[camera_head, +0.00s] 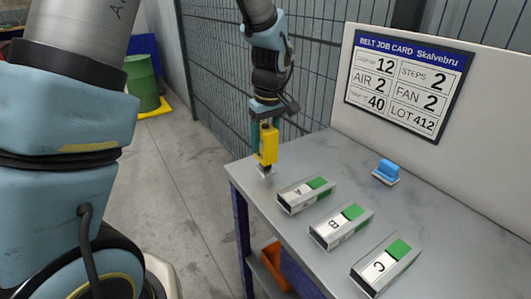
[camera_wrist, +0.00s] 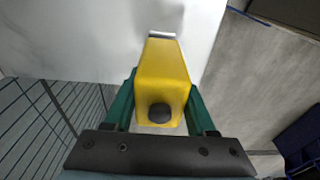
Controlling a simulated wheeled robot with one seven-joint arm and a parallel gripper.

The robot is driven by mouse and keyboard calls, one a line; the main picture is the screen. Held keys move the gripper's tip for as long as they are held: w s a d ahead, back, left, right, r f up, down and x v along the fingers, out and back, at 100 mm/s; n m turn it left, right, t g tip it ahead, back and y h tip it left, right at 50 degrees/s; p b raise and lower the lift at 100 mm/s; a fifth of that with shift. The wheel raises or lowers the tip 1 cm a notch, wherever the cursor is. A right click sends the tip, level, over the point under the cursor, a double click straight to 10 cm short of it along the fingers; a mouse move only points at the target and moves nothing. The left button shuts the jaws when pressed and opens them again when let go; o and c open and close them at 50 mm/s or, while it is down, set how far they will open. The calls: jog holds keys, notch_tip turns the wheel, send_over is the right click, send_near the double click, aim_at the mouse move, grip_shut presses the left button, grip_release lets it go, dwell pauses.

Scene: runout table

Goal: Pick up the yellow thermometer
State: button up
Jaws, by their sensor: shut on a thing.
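The yellow thermometer (camera_head: 267,146) hangs upright in my gripper (camera_head: 261,138) over the far left corner of the grey table (camera_head: 308,230). In the wrist view the thermometer (camera_wrist: 163,80) fills the space between the two green fingers of my gripper (camera_wrist: 160,105), which are shut on its sides. A dark round knob shows on its near end. Its lower end is close to the table top; I cannot tell whether it touches.
Three holders marked A (camera_head: 304,194), B (camera_head: 341,225) and C (camera_head: 385,266) stand in a row on the table. A blue-handled brush or eraser (camera_head: 386,171) lies behind them. A job card (camera_head: 406,83) is on the white back panel. A wire fence (camera_head: 210,60) stands close behind my arm.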

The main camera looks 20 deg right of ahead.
notch_tip(320, 180, up, 10)
jog(key=shift+r+b, duration=0.1)
jog(key=shift+b, duration=0.85)
